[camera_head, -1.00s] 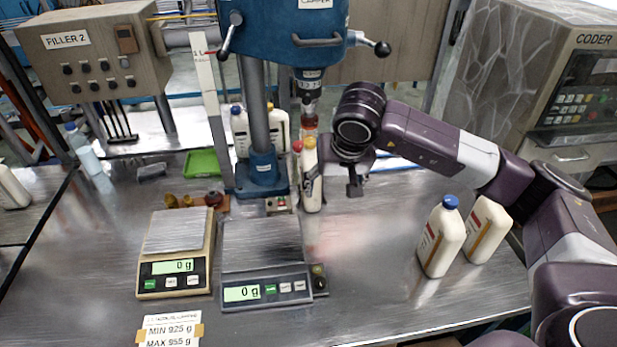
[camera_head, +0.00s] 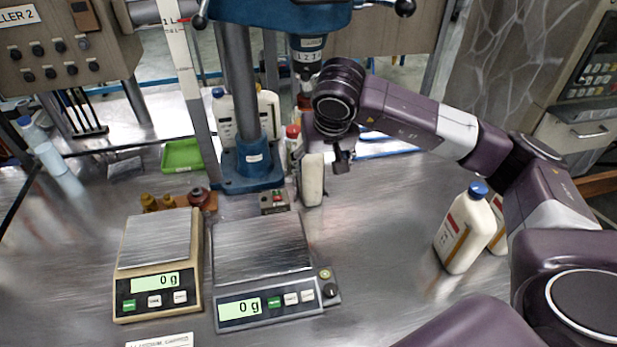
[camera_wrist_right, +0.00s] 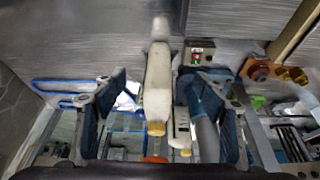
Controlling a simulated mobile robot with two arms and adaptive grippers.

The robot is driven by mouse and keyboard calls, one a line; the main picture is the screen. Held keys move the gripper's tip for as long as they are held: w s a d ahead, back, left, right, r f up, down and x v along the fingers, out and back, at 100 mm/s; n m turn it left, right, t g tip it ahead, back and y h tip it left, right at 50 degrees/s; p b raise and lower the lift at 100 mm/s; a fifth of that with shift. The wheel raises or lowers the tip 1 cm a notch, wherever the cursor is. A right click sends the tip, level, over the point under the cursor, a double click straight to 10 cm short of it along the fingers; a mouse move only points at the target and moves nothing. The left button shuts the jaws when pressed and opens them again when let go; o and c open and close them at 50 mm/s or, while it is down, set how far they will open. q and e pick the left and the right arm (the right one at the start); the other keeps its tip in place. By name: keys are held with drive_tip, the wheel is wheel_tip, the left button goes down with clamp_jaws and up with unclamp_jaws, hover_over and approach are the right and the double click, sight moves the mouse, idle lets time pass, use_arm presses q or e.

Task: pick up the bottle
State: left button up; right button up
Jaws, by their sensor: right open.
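A white bottle (camera_head: 313,182) stands upright on the steel bench, behind and right of the grey scale. Its upper part is hidden behind my right gripper (camera_head: 320,170) in the head view. In the right wrist view this pale bottle (camera_wrist_right: 157,85), with a yellow cap, lies between the two open fingers of my right gripper (camera_wrist_right: 160,115). Gaps show on both sides, so the fingers look apart from it. My left gripper is not in view.
A grey scale (camera_head: 262,250) and a beige scale (camera_head: 155,250) stand left of the bottle. The blue capper column (camera_head: 240,100) rises close behind. A red-capped bottle (camera_head: 293,140) stands just behind. A blue-capped bottle (camera_head: 466,232) stands right, with bare bench between.

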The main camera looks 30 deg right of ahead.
sight(314, 164)
drive_tip(key=w+f, duration=0.1)
drive_tip(key=w, duration=0.1)
drive_tip(key=w+d+f, duration=0.1)
drive_tip(key=w, duration=0.1)
drive_tip(key=w+d+f, duration=0.1)
drive_tip(key=w, duration=0.1)
drive_tip(key=shift+w, duration=0.15)
drive_tip(key=shift+w+d+p, duration=0.25)
drive_tip(key=shift+w+p, duration=0.05)
drive_tip(key=shift+w, duration=0.6)
drive_tip(key=shift+w+d+p, duration=0.25)
drive_tip(key=shift+w+d, duration=0.05)
drive_tip(key=shift+w, duration=0.55)
drive_tip(key=shift+w+d+p, duration=0.25)
drive_tip(key=shift+w+p, duration=0.05)
drive_tip(key=shift+w, duration=0.6)
drive_tip(key=shift+w+f+p, duration=0.2)
drive_tip(key=shift+p, duration=0.15)
drive_tip(key=shift+w+d+f, duration=0.1)
drive_tip(key=shift+f, duration=0.25)
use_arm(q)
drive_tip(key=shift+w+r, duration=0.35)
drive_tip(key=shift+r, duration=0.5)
